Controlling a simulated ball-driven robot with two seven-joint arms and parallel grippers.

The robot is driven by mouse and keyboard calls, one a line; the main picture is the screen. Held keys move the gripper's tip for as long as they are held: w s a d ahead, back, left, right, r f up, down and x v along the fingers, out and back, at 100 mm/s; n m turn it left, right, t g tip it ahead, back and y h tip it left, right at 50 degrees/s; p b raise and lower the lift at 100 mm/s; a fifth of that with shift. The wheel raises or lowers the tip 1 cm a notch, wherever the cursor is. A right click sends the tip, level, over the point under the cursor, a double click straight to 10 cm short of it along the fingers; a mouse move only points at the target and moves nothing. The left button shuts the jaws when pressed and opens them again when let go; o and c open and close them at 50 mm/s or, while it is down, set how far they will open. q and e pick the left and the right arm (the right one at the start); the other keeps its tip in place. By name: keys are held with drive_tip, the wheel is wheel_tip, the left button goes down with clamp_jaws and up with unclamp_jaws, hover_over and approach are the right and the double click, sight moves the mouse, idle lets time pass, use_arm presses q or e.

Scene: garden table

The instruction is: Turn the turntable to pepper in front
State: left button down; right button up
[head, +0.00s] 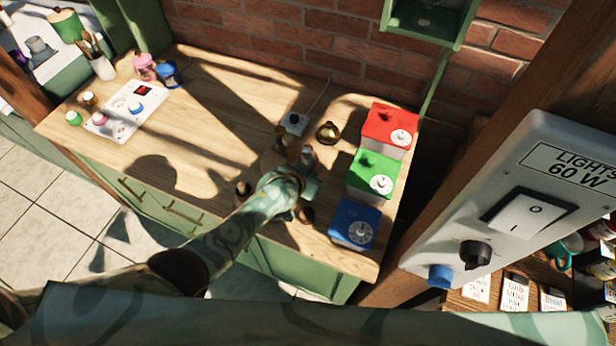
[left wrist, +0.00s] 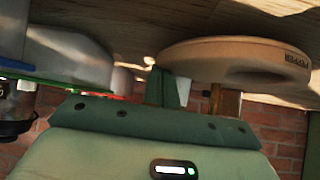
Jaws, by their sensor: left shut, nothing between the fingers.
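The wooden turntable (head: 268,163) stands near the middle right of the counter, mostly hidden by my left arm and the small jars (head: 293,150) on it. In the left wrist view, which is upside down, the round turntable (left wrist: 225,57) shows its edge with a dark PEPPER label (left wrist: 296,60) at the right. My left gripper (head: 311,183) is at the turntable's near right side. Its fingers (left wrist: 175,88) are shut and empty, close beside the rim; I cannot tell whether they touch it. My right gripper is not in view.
Red (head: 390,130), green (head: 374,172) and blue (head: 354,222) boxes with dials stand right of the turntable. A brass object (head: 328,132) and a small socket box (head: 294,122) lie behind it. A light switch panel (head: 520,205) is at the right. The counter's middle left is clear.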

use_arm(q)
drive_tip(key=shift+w+d, duration=0.2)
idle(0.3)
idle(0.4)
